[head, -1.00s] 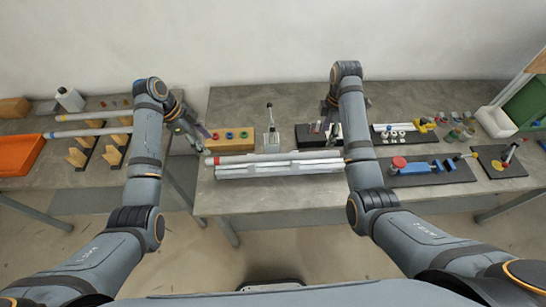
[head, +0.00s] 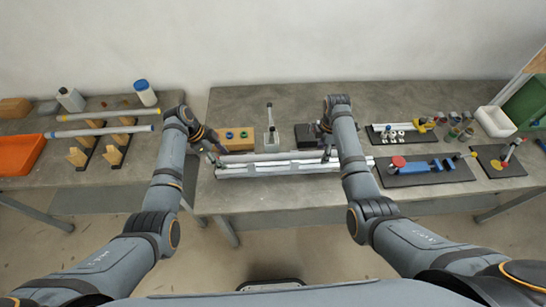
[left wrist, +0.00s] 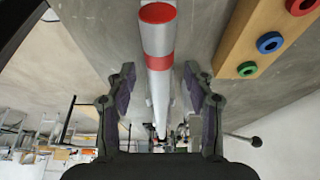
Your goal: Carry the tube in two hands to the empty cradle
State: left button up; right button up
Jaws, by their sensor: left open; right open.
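A long pale tube (head: 275,157) lies on a rack on the right table, alongside other pale bars. Its red end and red band show in the left wrist view (left wrist: 158,35). My left gripper (head: 219,150) is open over the tube's left end. In the left wrist view, its fingers (left wrist: 160,88) stand on either side of the tube. My right gripper (head: 325,154) is open at the tube's right part; its fingertips are small and partly hidden by my arm.
Behind the tube stand a wooden block with coloured rings (head: 236,134) and a small stand (head: 270,135). A dark tray with blue and red parts (head: 420,168) lies to the right. An orange bin (head: 20,153) and a blue-lidded bottle (head: 145,93) are on the left table. A gap separates the tables.

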pick_arm(q)
jog(key=shift+d+f, duration=0.1)
jog(key=shift+f, duration=0.1)
pick_arm(e)
jog(key=shift+f, duration=0.2)
pick_arm(q)
grip_shut()
pick_arm(e)
grip_shut()
pick_arm(q)
jog(key=shift+r, duration=0.1)
pick_arm(e)
jog(key=shift+r, duration=0.1)
